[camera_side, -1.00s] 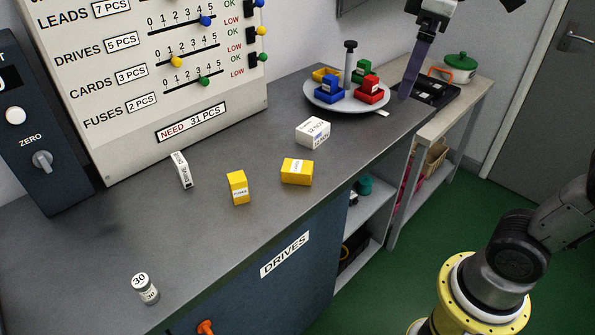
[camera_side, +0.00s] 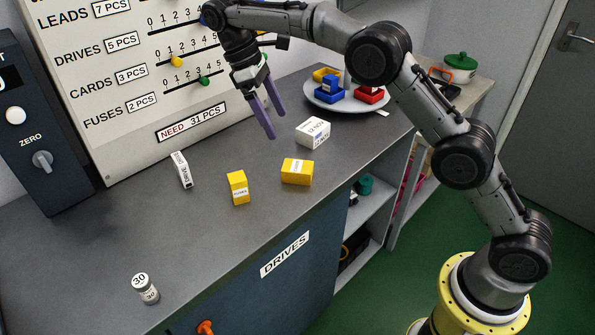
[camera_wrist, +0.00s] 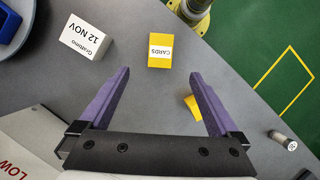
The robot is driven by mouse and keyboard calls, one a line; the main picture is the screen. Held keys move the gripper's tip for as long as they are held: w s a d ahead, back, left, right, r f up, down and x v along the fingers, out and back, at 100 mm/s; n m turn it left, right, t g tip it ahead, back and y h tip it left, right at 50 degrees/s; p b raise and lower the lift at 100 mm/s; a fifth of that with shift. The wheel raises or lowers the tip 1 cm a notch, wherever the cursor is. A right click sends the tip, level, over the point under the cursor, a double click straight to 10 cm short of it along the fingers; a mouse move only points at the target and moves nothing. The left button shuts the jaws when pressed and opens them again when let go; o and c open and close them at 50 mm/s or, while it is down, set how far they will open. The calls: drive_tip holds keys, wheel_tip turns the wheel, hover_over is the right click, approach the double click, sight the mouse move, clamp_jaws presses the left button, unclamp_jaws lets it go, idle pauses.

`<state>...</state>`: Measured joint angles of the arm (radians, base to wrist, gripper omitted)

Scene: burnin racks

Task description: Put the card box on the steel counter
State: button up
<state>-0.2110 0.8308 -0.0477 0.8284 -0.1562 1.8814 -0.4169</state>
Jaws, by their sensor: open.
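The card box (camera_side: 297,172) is yellow with a white label and lies on the grey counter top (camera_side: 210,240). In the wrist view the card box (camera_wrist: 160,50) shows its CARDS label, centred just beyond the fingertips. My gripper (camera_side: 276,124) is open and empty, pointing down above the counter, behind and left of the card box in the side view. In the wrist view its purple fingers (camera_wrist: 160,76) are spread apart, touching no box.
A white box marked 12 NOV (camera_side: 312,133) stands behind the card box. A yellow FUSES box (camera_side: 238,187) and a white DRIVES box (camera_side: 181,170) stand left. The counter's front-left is mostly clear.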

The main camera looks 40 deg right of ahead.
sight(297, 166)
drive_tip(key=x, duration=1.4)
drive_tip(key=shift+a+f, duration=0.1)
clamp_jaws()
idle(0.4)
